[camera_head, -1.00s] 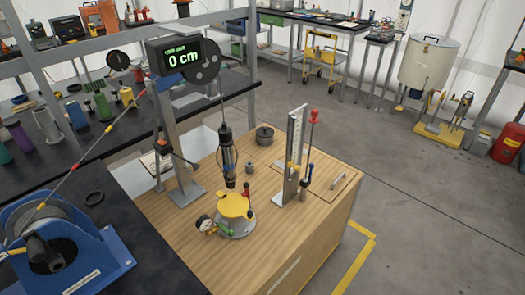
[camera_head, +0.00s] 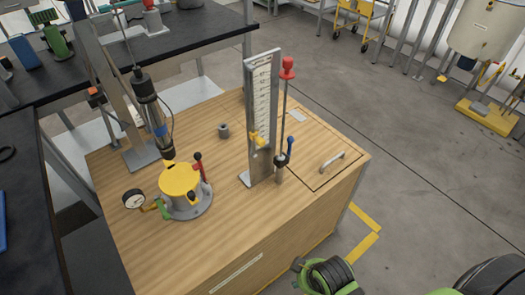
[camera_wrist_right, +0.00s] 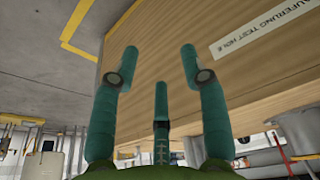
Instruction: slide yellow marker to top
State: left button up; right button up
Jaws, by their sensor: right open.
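The yellow marker (camera_head: 257,139) sits low on the upright white scale plate (camera_head: 262,95), which is held in a grey metal stand on the wooden cabinet (camera_head: 225,245). A thin rod with a red knob (camera_head: 287,68) stands just right of the scale, with a blue-handled clamp low on it. My right gripper (camera_wrist_right: 160,62) shows in the right wrist view with its green fingers spread and nothing between them. The cabinet's wooden side is beyond the fingers. In the head view only green and black parts of my arm show at the bottom right, well apart from the marker. My left gripper is out of view.
A yellow-topped valve base (camera_head: 181,182) with a gauge (camera_head: 133,199) stands left of the scale. A black probe (camera_head: 148,100) hangs above it. A small grey nut (camera_head: 224,130) lies between. A panel with a metal handle (camera_head: 332,162) is at right. The floor on the right is open.

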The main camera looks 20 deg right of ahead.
jog(key=w+a+r+t+b, duration=0.1)
jog(key=w+r+t+b, duration=0.2)
jog(key=w+r, duration=0.25)
jog(key=t+y, duration=0.7)
jog(key=t, duration=0.3)
send_near(263, 144)
jog(key=x, duration=0.4)
jog(key=shift+w+a+n, duration=0.15)
jog(key=shift+w+n, duration=0.2)
jog(key=shift+n, duration=0.05)
jog(key=x, duration=0.6)
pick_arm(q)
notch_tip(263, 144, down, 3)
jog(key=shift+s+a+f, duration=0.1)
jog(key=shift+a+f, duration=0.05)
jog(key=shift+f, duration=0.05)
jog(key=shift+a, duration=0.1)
pick_arm(e)
grip_shut()
